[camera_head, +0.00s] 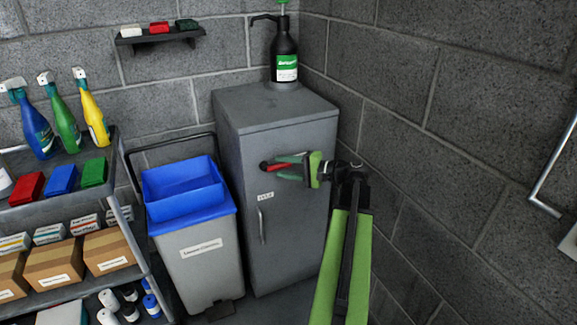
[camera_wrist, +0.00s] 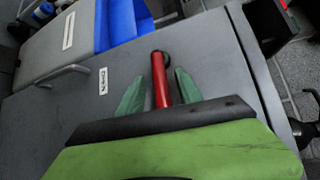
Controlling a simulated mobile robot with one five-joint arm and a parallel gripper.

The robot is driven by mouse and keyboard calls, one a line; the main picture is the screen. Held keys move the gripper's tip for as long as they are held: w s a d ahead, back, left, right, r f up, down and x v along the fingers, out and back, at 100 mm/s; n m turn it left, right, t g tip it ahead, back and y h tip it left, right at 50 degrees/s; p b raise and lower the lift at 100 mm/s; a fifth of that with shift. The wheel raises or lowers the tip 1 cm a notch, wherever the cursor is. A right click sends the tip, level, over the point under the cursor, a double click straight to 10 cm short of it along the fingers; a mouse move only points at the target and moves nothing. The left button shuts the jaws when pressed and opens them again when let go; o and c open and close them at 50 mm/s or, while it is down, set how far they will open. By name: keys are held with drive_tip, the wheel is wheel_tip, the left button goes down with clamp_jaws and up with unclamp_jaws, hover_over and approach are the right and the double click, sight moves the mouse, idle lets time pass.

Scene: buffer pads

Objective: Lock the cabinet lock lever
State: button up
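The grey cabinet (camera_head: 282,115) stands against the back corner with its door closed. Its red lock lever (camera_head: 266,166) sits high on the door and is partly covered by my fingers in the head view. In the wrist view the red lever (camera_wrist: 161,82) extends from a dark round pivot toward my palm. My gripper (camera_head: 281,167) is at the lever. In the wrist view its green fingers (camera_wrist: 160,74) stand on either side of the lever, with a gap visible on both sides. Whether a fingertip touches the door cannot be told.
A door handle (camera_head: 262,226) and a small label (camera_head: 265,196) are below the lever. A black pump bottle (camera_head: 285,58) stands on the cabinet. A grey bin with a blue top (camera_head: 190,222) and a loaded shelf cart (camera_head: 120,190) are left. A block wall (camera_head: 430,150) is right.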

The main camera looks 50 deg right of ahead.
drive_tip(key=p+v, duration=0.1)
drive_tip(key=v, duration=1.1)
drive_tip(key=shift+p, duration=0.4)
